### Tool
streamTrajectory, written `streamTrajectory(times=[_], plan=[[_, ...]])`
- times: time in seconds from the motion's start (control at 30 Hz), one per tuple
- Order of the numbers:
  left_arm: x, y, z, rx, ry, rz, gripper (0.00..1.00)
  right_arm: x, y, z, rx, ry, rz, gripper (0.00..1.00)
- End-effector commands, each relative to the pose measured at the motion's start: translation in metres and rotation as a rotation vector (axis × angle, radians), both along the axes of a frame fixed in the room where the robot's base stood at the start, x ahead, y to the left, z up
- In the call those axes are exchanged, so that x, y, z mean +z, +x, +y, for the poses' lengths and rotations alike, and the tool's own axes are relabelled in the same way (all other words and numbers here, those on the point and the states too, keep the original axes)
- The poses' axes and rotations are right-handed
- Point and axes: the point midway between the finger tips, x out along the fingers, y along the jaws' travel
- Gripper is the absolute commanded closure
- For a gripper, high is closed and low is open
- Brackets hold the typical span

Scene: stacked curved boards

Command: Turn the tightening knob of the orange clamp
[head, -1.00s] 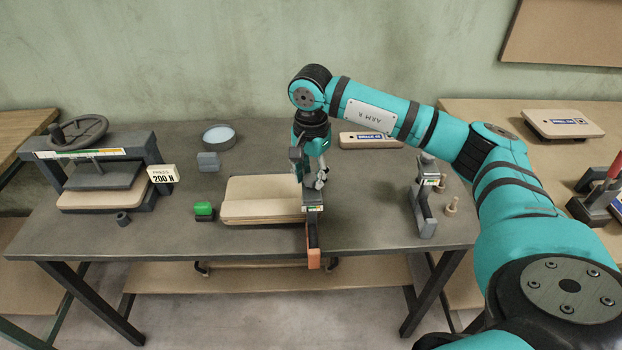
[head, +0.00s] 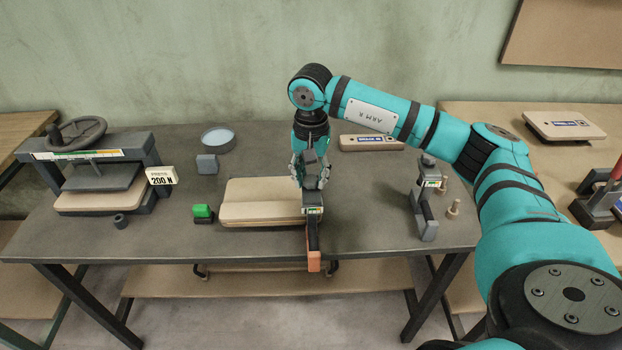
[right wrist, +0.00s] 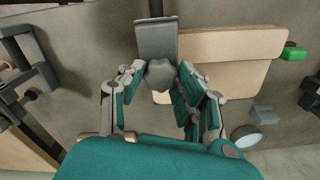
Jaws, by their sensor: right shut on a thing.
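The orange clamp (head: 314,261) sits at the right end of the stacked boards (head: 262,203), its orange end projecting past the front table edge. My right gripper (head: 312,182) points down over the clamp's upper end, by the boards. In the right wrist view, its fingers (right wrist: 163,88) are shut around the clamp's grey faceted knob (right wrist: 161,73). The clamp's grey body (right wrist: 156,38) runs from there to the top of that view. The fingers partly hide the knob in the head view. My left gripper is not in view.
A second clamp (head: 424,212) stands at the table's right, near small pegs (head: 453,208). A press (head: 100,165) with a handwheel is at the left. A green-topped block (head: 203,212) lies left of the boards, and a round dish (head: 218,138) stands behind.

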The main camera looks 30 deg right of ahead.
Motion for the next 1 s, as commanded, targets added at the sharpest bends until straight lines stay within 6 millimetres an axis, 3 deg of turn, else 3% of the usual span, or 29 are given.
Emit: streamTrajectory(times=[0.17,0.43,0.77,1.0], plan=[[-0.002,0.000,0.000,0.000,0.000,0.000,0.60,-0.001,0.000,0.000,0.036,0.000,0.000,0.90],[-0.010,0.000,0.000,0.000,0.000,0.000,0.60,-0.001,0.000,0.001,0.279,-0.007,0.003,0.90],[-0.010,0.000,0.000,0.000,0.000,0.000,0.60,0.000,0.000,0.001,0.308,-0.007,0.005,0.90],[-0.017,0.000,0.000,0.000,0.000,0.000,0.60,-0.002,0.000,0.001,0.535,-0.015,0.008,0.90]])
